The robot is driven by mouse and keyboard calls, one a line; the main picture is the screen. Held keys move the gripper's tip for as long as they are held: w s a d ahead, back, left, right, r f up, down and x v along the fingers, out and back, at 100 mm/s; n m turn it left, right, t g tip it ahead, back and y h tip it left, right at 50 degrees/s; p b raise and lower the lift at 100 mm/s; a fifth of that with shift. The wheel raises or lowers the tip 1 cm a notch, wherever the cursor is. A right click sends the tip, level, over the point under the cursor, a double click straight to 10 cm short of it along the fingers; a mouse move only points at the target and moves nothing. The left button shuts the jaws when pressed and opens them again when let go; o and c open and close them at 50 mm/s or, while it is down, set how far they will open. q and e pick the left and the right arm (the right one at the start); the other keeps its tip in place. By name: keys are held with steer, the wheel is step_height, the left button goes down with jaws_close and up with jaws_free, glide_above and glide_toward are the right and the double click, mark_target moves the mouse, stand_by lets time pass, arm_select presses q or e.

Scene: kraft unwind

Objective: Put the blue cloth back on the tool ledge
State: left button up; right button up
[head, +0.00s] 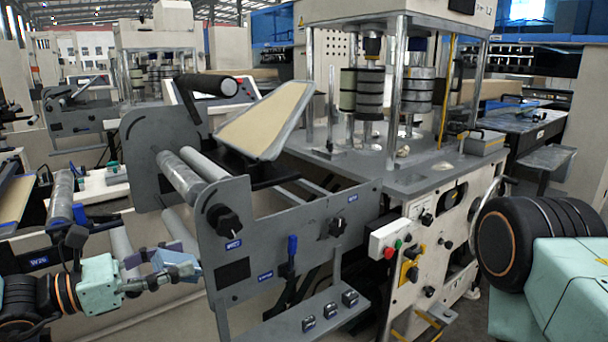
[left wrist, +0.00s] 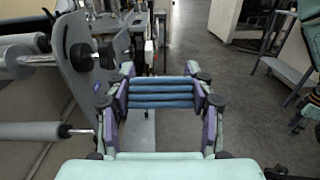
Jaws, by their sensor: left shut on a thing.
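The blue cloth (head: 176,260) is a folded bundle in my left gripper (head: 164,269), at the lower left of the head view. In the left wrist view the cloth (left wrist: 160,92) shows as stacked blue folds between the two fingers, which are shut on it. The gripper holds it in the air, left of the grey side plate of the unwind stand. The low grey shelf (head: 292,327), seemingly the tool ledge, juts from the foot of that plate, to the right of the cloth. Several small black items sit on it. My right gripper is out of view.
The grey side plate (head: 285,235) carries black knobs and a blue-handled lever (head: 291,246). Metal rollers (head: 180,175) lie behind it. Open floor (left wrist: 185,125) shows right of the stand in the wrist view.

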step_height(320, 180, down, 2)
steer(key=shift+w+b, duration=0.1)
steer(key=shift+b, duration=0.75)
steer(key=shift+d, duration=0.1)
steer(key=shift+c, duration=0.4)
arm_select(q)
steer(key=s+d+f, duration=0.4)
steer(key=s+f, duration=0.6)
steer(key=f, duration=0.3)
steer(key=shift+a+f, duration=0.1)
steer(key=shift+f, duration=0.05)
steer(key=shift+s+a, duration=0.1)
steer(key=shift+a, duration=0.05)
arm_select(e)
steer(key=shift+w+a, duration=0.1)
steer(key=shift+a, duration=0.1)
